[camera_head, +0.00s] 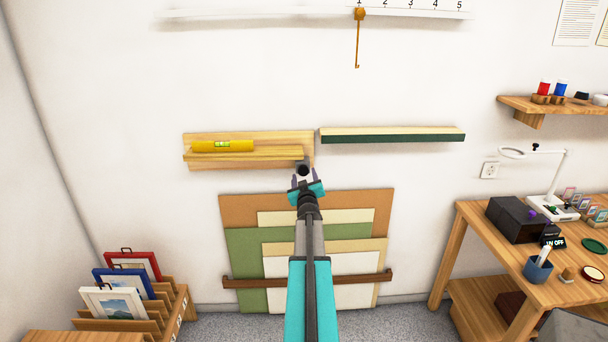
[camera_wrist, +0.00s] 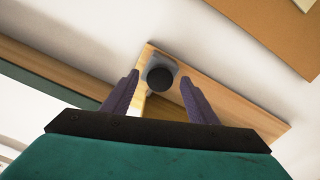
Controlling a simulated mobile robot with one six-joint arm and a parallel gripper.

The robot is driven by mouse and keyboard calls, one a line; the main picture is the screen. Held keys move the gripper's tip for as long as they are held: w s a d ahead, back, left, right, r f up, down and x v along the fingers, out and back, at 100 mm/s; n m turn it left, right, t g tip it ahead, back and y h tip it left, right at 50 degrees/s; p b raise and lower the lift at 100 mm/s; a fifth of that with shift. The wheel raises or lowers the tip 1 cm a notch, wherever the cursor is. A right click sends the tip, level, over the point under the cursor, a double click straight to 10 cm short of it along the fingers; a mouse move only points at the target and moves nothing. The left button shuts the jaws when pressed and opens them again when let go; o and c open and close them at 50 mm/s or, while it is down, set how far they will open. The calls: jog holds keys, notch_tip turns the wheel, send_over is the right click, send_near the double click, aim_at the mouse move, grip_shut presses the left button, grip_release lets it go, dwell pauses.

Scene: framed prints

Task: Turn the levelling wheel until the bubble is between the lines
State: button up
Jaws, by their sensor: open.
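A yellow spirit level (camera_head: 222,146) lies on a wooden wall ledge (camera_head: 200,164) at centre left in the head view. Its vial is green, but the bubble is too small to place against the lines. The dark levelling wheel (camera_head: 303,170) is under the ledge's right end. In the wrist view the wheel (camera_wrist: 160,78) is a round black knob on a grey plate. My gripper (camera_head: 306,182) is just below the ledge's right end. In the wrist view my gripper (camera_wrist: 160,97) is open, with one purple finger on each side of the wheel; contact cannot be told.
A dark green-fronted shelf (camera_head: 392,137) is on the wall just right of the ledge. Coloured boards (camera_head: 244,250) stand against the wall below, behind a brown rail. A wooden desk (camera_head: 470,222) with a lamp is at right. Framed prints (camera_head: 113,304) stand in a rack at lower left.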

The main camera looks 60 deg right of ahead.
jog(key=shift+x, duration=1.2)
jog(key=c, duration=1.1)
